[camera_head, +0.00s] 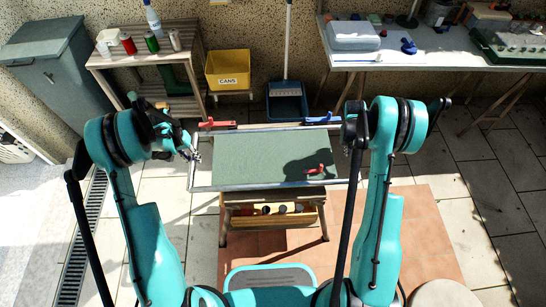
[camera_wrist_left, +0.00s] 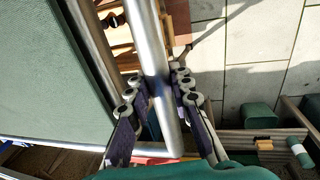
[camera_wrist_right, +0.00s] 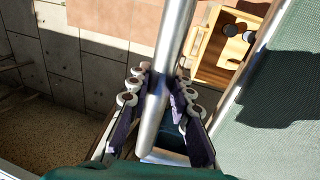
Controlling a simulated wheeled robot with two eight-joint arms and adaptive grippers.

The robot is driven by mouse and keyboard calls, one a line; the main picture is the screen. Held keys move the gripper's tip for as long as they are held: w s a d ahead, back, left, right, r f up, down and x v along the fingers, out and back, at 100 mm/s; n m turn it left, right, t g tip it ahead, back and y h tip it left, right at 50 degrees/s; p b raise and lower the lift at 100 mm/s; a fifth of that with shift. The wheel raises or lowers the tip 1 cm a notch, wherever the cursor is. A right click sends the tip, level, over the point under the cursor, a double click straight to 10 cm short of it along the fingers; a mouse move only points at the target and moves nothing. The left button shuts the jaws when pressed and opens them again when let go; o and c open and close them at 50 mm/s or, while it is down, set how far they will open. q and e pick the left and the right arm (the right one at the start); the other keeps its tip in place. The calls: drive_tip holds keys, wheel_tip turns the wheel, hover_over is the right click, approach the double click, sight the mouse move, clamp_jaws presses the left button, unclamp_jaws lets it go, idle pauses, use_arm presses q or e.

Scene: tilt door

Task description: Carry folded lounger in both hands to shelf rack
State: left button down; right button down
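The folded lounger (camera_head: 240,167) is a flat green panel in a metal tube frame, lying roughly level in front of me in the head view. Its tubes also show in the left wrist view (camera_wrist_left: 152,60) and the right wrist view (camera_wrist_right: 172,50). My left gripper (camera_wrist_left: 164,92) has its fingers closed around the left side tube. My right gripper (camera_wrist_right: 162,92) has its fingers closed around the right side tube; in the head view its fingers are mostly hidden by the arm. A slatted wooden rack (camera_head: 150,56) stands at the back left, with bottles and cans on top.
A wooden stand (camera_head: 274,196) with a tray of small items is under the lounger. A yellow CANS bin (camera_head: 228,69), a blue dustpan (camera_head: 287,100) and a grey bin (camera_head: 50,70) stand behind. A cluttered workbench (camera_head: 430,50) is at right. Tiled floor is clear at right.

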use_arm(q)
drive_tip(key=shift+r, duration=0.2)
use_arm(e)
drive_tip(key=shift+r, duration=0.2)
